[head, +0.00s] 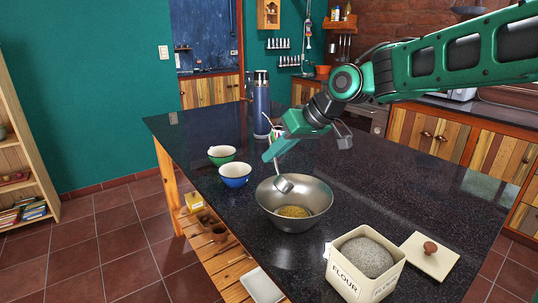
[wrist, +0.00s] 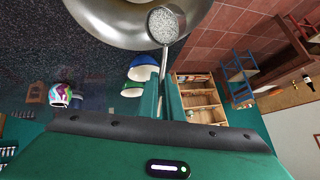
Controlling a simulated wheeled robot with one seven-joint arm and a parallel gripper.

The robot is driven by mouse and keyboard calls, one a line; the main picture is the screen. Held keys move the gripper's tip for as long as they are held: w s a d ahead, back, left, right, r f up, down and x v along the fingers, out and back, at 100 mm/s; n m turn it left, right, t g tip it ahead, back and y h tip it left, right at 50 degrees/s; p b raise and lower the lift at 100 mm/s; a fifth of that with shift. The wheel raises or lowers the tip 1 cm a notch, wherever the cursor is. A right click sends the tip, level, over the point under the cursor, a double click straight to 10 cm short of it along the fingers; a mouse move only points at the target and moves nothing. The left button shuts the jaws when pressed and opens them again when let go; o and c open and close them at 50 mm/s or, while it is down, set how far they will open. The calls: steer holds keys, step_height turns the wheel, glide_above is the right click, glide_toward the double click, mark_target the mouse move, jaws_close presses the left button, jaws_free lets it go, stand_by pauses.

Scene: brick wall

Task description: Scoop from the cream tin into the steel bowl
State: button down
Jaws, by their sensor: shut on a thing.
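The steel bowl (head: 268,200) stands on the dark counter with yellowish grains in its bottom. My gripper (head: 272,150) is above the bowl's far side, shut on the handle of a scoop (head: 284,184). The scoop's cup is over the bowl, within its rim in the head view. In the wrist view the scoop (wrist: 163,26) holds grey speckled grains, with the steel bowl (wrist: 100,22) behind it. The cream tin (head: 378,288), marked FLOUR, stands open at the near right, filled with grey grains. My gripper is well away from it.
The tin's lid (head: 430,256) with a wooden knob lies right of the tin. A blue bowl (head: 235,176), a green bowl (head: 221,155), a patterned mug (head: 276,133) and a tall flask (head: 261,105) stand beyond the steel bowl. The counter's right side is clear.

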steer(key=w+d+f+m+y, duration=0.1)
steer(key=w+d+m+y, duration=0.2)
steer(key=d+m+y, duration=0.2)
steer(key=shift+d+y, duration=1.65)
steer(key=shift+y, duration=1.55)
steer(key=shift+f, duration=0.1)
steer(key=s+a+n+t+h, duration=0.1)
steer(key=s+a+n+h, duration=0.1)
steer(key=a+h, duration=0.5)
steer(key=s+a+r+n+t+h, duration=0.1)
steer(key=s+a+n+h, duration=0.2)
steer(key=h, duration=0.8)
steer(key=a+n, duration=0.2)
steer(key=a, duration=0.2)
steer(key=shift+s+a+r+n+h, duration=0.25)
steer(key=shift+a+n+h, duration=0.05)
steer(key=shift+a+h, duration=0.1)
